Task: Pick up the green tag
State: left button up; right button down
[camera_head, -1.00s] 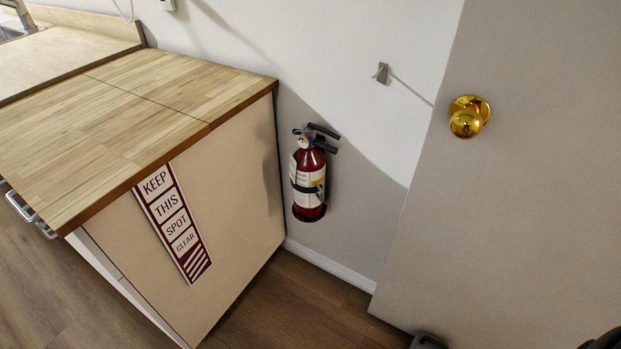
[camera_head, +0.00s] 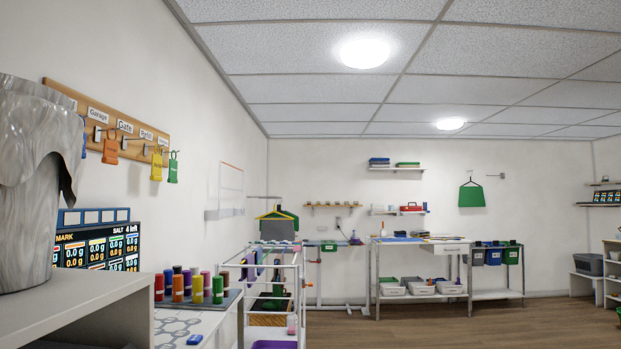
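A small green tag (camera_head: 173,170) hangs by a ring from the right end of a wooden peg rail (camera_head: 70,98) on the left wall. A yellow tag (camera_head: 156,165) and an orange tag (camera_head: 110,150) hang to its left on the same rail. A blue tag (camera_head: 84,143) is partly hidden at the left, behind a grey bin. White labels sit above the pegs; two read "Garage" and "Gate". Neither of my grippers is in view.
A grey draped bin (camera_head: 30,150) stands on a light cabinet (camera_head: 70,305) close at the left. Coloured cylinders (camera_head: 197,289) stand on a counter below the rail. A white wire cart (camera_head: 243,320) is beyond. Open floor (camera_head: 420,328) lies to the right.

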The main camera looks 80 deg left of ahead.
aim_at(172, 179)
jog(key=u, duration=3.5)
jog(key=i+l+z, duration=0.1)
jog(key=z, duration=0.4)
jog(key=i+l+z, duration=0.1)
jog(key=l+z, duration=0.2)
jog(key=z, duration=0.2)
jog(key=i+l+z, duration=0.15)
jog(key=z, duration=0.3)
jog(key=i+z, duration=0.15)
jog(key=z, duration=0.35)
jog(key=i+j+u, duration=0.45)
jog(key=i, duration=0.4)
jog(key=i+j+u, duration=0.1)
jog(key=i+u, duration=0.35)
jog(key=i, duration=0.4)
jog(key=i+l+u, duration=0.2)
jog(key=i+u, duration=0.25)
jog(key=i, duration=0.4)
jog(key=i+u, duration=0.35)
jog(key=i, duration=0.15)
jog(key=i+u, duration=0.35)
jog(key=i+l+u, duration=0.35)
jog(key=i, duration=0.2)
jog(key=i+l+u, duration=0.35)
jog(key=i+j, duration=0.1)
